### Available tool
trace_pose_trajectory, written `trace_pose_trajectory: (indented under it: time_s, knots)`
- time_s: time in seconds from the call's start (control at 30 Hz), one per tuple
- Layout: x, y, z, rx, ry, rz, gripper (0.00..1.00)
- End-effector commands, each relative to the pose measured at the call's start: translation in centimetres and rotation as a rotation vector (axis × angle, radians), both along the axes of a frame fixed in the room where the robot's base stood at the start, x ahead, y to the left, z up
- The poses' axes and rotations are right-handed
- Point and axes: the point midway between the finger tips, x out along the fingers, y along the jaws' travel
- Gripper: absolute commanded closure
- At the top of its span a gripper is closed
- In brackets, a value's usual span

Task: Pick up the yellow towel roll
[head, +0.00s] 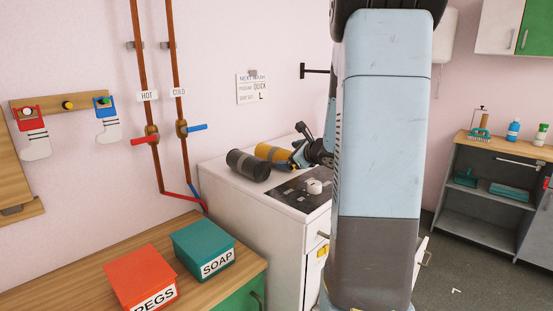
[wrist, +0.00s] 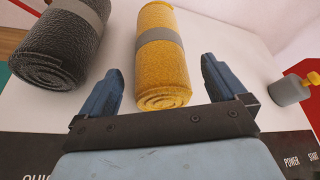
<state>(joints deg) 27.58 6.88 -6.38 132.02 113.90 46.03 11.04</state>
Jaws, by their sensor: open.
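The yellow towel roll (wrist: 161,72) has a grey band and lies on top of the white washing machine (head: 230,191). In the head view the roll (head: 272,153) is partly hidden by my gripper (head: 297,150). In the wrist view my gripper (wrist: 162,90) is open, with one blue finger on each side of the roll's near end. I see a gap between each finger and the roll. I cannot tell the height of the fingertips above the machine top.
A dark grey towel roll (wrist: 62,42) lies close by on the left, near the left finger. A grey object with a yellow top (wrist: 290,88) stands to the right. A wooden counter holds a red pegs box (head: 143,277) and a teal soap box (head: 203,248).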

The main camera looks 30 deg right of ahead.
Motion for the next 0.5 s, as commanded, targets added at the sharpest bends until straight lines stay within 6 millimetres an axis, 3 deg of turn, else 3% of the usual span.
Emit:
trace_pose_trajectory:
  time_s: [0.3, 0.5]
  knots:
    - [3.7, 0.8, -1.5, 0.001, 0.002, 0.002, 0.02]
    - [4.0, 0.8, -1.5, -0.001, 0.001, 0.002, 0.02]
